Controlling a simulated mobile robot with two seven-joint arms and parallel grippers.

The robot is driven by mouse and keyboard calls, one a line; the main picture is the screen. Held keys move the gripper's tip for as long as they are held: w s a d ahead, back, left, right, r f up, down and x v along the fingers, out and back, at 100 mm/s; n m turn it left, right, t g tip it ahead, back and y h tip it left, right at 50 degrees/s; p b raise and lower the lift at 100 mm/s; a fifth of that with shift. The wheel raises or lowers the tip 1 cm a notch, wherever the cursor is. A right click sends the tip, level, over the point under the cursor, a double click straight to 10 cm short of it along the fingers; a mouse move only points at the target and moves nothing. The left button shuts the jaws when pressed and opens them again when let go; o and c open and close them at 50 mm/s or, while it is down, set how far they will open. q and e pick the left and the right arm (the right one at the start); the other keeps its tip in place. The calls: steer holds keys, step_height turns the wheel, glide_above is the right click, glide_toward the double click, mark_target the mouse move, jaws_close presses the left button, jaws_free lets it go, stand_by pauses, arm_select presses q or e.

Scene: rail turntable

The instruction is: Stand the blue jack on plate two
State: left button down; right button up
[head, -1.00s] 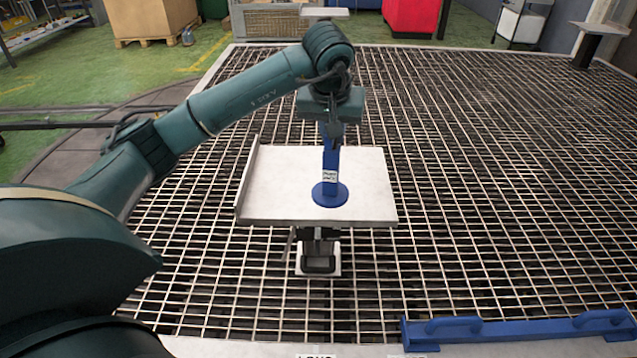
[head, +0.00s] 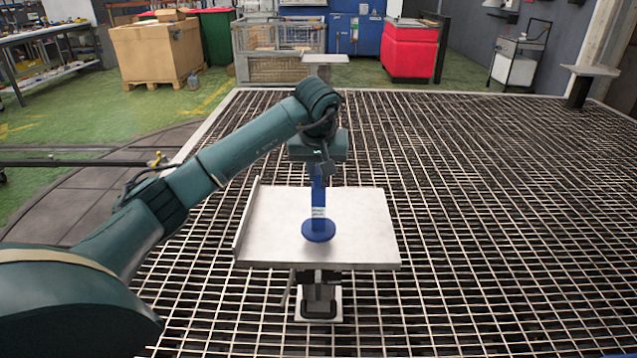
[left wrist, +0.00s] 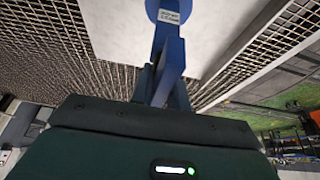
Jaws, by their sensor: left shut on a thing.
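The blue jack (head: 318,212) is upright, with a round foot at its lower end and a small white label on its stem. My left gripper (head: 318,170) is shut on the jack's upper part, from above. In the left wrist view the jack (left wrist: 170,45) runs away from the gripper fingers (left wrist: 158,88) towards its round foot. The foot is over a pale square plate (head: 362,222). I cannot tell whether it touches the plate. No plate number is readable. My right gripper is not in view.
The pale plate has a raised lip (head: 247,222) on its left side and stands on a post (head: 319,292) above an open metal grating (head: 480,220). Smaller pale plates stand on posts at the back middle (head: 326,59) and back right (head: 592,70). A red bin (head: 410,52) stands beyond.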

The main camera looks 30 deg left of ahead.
arm_select(q)
steer(key=shift+f, duration=1.25)
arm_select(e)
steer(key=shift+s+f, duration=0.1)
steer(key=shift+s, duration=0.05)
arm_select(q)
steer(key=shift+f, duration=0.1)
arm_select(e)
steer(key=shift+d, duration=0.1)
arm_select(q)
steer(key=c, duration=1.3)
jaws_free()
steer(key=shift+f, duration=0.1)
steer(key=shift+c, duration=0.2)
steer(key=shift+s+d+r, duration=0.1)
steer(key=shift+s+r, duration=0.05)
steer(key=shift+r, duration=0.4)
steer(key=p+v, duration=0.1)
steer(key=v, duration=1)
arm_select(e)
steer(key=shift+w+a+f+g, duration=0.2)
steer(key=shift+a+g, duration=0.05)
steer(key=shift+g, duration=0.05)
arm_select(q)
steer(key=shift+d, duration=0.1)
